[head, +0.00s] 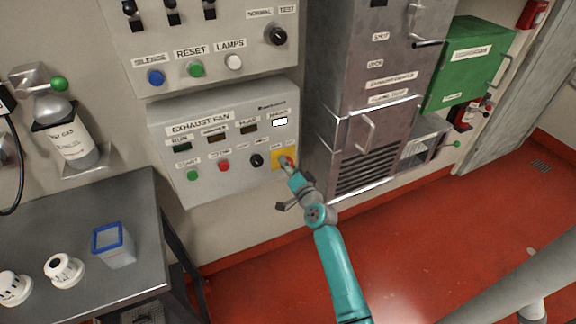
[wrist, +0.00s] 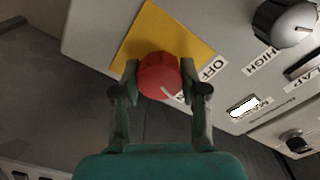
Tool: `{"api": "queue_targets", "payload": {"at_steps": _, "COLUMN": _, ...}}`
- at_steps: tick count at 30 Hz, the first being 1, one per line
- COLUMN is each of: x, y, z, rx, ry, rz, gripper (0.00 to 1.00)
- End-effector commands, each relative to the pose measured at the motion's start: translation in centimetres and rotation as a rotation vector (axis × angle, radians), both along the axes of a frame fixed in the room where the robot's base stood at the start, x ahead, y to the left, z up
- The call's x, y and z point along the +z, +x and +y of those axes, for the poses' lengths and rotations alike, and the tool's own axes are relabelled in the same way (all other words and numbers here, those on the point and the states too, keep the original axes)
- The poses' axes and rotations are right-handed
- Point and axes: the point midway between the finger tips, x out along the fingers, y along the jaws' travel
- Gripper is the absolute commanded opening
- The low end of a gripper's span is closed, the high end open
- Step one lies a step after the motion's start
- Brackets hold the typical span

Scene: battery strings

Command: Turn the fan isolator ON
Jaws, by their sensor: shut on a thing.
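The fan isolator is a red rotary knob (wrist: 158,73) on a yellow plate (wrist: 172,32) at the lower right corner of the exhaust fan panel (head: 230,172). My gripper (wrist: 158,80) is shut on the knob, one finger on each side of it. A pale mark shows on the knob's lower part in the wrist view. The OFF label (wrist: 213,69) is beside the plate; another label is mostly hidden behind the knob and a finger. In the head view my gripper (head: 289,168) covers much of the knob, and the yellow plate (head: 279,156) shows behind it.
A black and grey HIGH knob (wrist: 284,22) is near my gripper. The panel also has a green button (head: 193,175), a red button (head: 223,165) and a black knob (head: 257,160). A metal cabinet (head: 375,110) stands to the right, a table (head: 130,195) to the left.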

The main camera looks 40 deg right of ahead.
Motion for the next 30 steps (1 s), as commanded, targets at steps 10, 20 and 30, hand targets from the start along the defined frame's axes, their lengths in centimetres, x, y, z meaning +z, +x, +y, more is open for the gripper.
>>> {"api": "queue_targets", "payload": {"at_steps": 10, "x": -0.05, "y": -0.03, "z": -0.07, "rx": -0.001, "ry": 0.272, "rz": -0.078, "gripper": 0.08}}
{"api": "queue_targets", "payload": {"at_steps": 20, "x": -0.08, "y": -0.04, "z": -0.08, "rx": -0.002, "ry": 0.415, "rz": -0.119, "gripper": 0.08}}
{"api": "queue_targets", "payload": {"at_steps": 30, "x": -0.1, "y": -0.05, "z": -0.09, "rx": -0.002, "ry": 0.451, "rz": -0.129, "gripper": 0.08}}
